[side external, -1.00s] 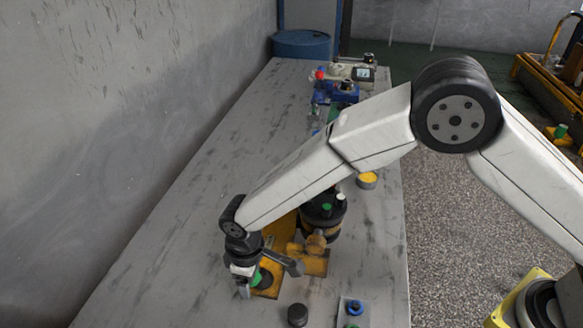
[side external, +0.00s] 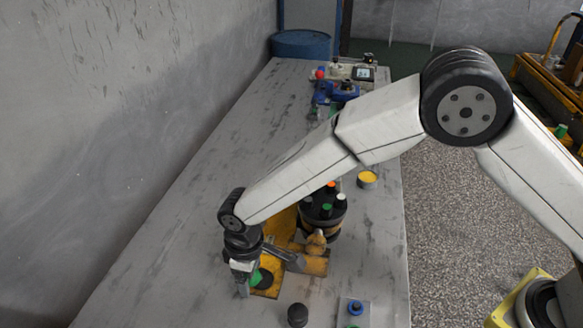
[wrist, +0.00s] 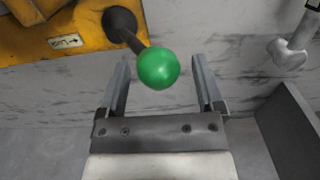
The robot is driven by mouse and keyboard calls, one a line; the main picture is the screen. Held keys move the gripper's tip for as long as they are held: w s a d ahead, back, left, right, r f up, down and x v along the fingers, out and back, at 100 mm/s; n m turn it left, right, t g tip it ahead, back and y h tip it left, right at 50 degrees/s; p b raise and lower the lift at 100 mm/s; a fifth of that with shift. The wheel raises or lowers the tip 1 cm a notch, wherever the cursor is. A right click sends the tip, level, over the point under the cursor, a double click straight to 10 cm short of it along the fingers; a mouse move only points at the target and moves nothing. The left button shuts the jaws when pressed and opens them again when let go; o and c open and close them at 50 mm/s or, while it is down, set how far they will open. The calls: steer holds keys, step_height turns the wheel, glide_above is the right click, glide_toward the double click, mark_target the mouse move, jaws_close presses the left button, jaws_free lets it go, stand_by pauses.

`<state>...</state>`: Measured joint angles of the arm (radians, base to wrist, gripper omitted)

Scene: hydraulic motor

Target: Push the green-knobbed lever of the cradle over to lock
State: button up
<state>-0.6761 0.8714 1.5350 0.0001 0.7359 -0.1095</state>
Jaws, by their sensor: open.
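The green knob (wrist: 158,68) of the lever sits between the two open fingers of my gripper (wrist: 163,80) in the wrist view. Whether the fingers touch it cannot be told. The lever's dark rod runs from the knob up to a round black pivot (wrist: 119,22) on the yellow cradle (wrist: 75,40). In the side view the cradle (side external: 314,265) stands on the table, and the green knob (side external: 255,278) shows beside my gripper (side external: 243,288) at its near left end. A black motor (side external: 322,222) with green, orange and white caps stands at the cradle, partly behind my arm.
A black cap (side external: 297,315) and a small plate with a blue knob (side external: 355,308) are at the table's near edge. A yellow-topped round part (side external: 367,179) lies to the right. Blue equipment (side external: 335,92) stands at the back. The table's left side is clear.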

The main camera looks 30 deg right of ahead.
steer(key=shift+r, duration=2.2)
steer(key=shift+d, duration=0.25)
steer(key=d+r+m, duration=0.2)
steer(key=d+r, duration=0.1)
steer(key=d, duration=0.7)
steer(key=s+d+r+m+t, duration=0.1)
steer(key=s+d+m, duration=0.2)
steer(key=s+d, duration=0.3)
steer(key=s+d+r+m+t, duration=0.1)
steer(key=s+d+m, duration=0.3)
steer(key=d, duration=1.1)
steer(key=shift+s+d+r+t, duration=0.3)
steer(key=shift+s+r, duration=0.15)
steer(key=shift+s, duration=0.5)
